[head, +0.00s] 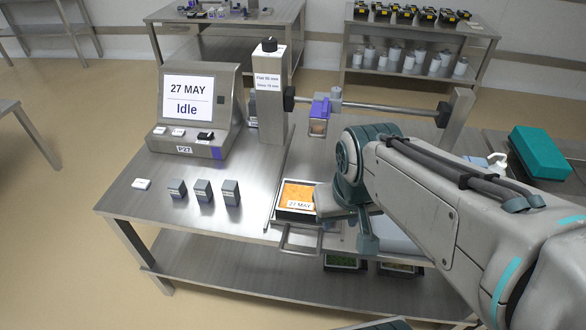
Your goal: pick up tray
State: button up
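A tray (279,214) with orange food in it lies in the metal drawer frame of the tray sealer, on the steel table in the head view. A "27 MAY" label shows at its front. My arm comes in from the right. My gripper (324,198), partly hidden behind my arm, is at the right side of the tray. I cannot tell whether it touches the tray, and its fingers cannot be made out. The sealer's screen (188,97) reads "27 MAY" and "Idle".
Several small grey blocks (203,191) and a white piece (141,184) stand left of the tray. A post (270,100) and a crossbar (390,109) rise behind it. A teal box (540,153) is at right. Trays (345,262) sit on the lower shelf.

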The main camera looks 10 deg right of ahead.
aim_at(294, 200)
jog(key=z, duration=0.05)
jog(key=k, duration=0.35)
jog(key=u, duration=0.25)
jog(key=i, duration=0.85)
jog(key=z, duration=1.1)
jog(key=k, duration=0.6)
jog(key=u, duration=0.25)
jog(key=i, duration=0.5)
